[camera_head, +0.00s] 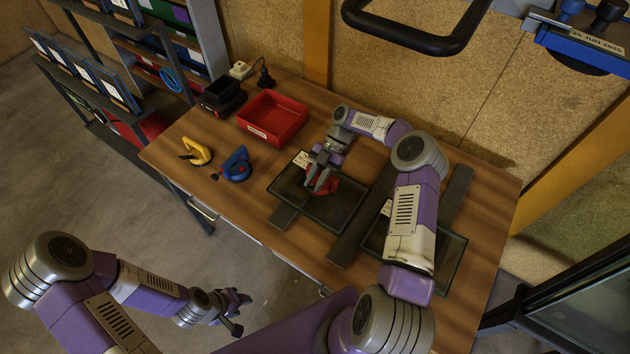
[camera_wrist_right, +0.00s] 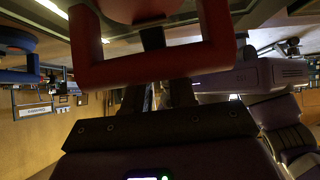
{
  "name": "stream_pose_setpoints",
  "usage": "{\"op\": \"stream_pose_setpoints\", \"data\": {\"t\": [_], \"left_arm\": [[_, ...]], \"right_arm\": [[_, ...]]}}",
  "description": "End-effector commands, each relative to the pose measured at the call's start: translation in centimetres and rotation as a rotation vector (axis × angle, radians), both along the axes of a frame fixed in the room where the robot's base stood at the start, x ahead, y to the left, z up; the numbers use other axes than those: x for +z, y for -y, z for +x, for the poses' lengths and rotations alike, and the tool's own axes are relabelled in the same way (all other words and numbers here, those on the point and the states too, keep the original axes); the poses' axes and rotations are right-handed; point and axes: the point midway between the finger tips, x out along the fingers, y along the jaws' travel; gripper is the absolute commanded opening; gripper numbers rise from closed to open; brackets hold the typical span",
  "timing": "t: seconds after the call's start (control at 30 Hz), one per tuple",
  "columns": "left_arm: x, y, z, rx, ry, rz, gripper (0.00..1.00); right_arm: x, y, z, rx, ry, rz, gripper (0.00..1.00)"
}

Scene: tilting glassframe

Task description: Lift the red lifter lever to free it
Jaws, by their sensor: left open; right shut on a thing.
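The red lifter (camera_head: 331,185) sits on the left dark glass frame (camera_head: 343,213) on the wooden table, partly covered by my right gripper (camera_head: 318,184). The right gripper is shut on the red lifter's handle. In the right wrist view the red U-shaped handle (camera_wrist_right: 155,67) crosses the top, with the dark fingers (camera_wrist_right: 181,92) reaching to it. The lever itself is hard to make out from the handle. My left gripper (camera_head: 236,304) is open and empty, low over the floor off the table's front left.
A yellow lifter (camera_head: 197,151) and a blue lifter (camera_head: 236,165) stand at the table's left. A red bin (camera_head: 272,118) and black bins (camera_head: 221,97) are behind them. A second dark glass frame (camera_head: 450,250) lies right, partly under my right arm.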

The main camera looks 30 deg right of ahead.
Motion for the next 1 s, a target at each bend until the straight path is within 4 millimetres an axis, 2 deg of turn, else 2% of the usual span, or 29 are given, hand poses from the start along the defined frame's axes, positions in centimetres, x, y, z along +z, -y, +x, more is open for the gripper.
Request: {"op": "stream_pose_setpoints", "data": {"t": [0.13,0.17,0.3,0.67,1.0], "left_arm": [[0.0,0.0,0.0,0.0,0.0,0.0,0.43],[0.0,0.0,0.0,0.0,0.0,0.0,0.43],[0.0,0.0,0.0,0.0,0.0,0.0,0.43],[0.0,0.0,0.0,0.0,0.0,0.0,0.43],[-0.5,0.0,0.0,0.0,0.0,0.0,0.43]], "right_arm": [[-0.1,0.0,-0.1,0.0,-0.004,-0.001,0.0],[-0.1,0.0,-0.1,0.0,-0.004,-0.001,0.3],[-0.1,0.0,-0.1,0.0,-0.004,-0.001,0.51],[0.1,0.2,0.1,-0.001,0.0,-0.001,0.51],[3.0,3.4,1.8,-0.002,0.0,-0.002,0.51]]}}
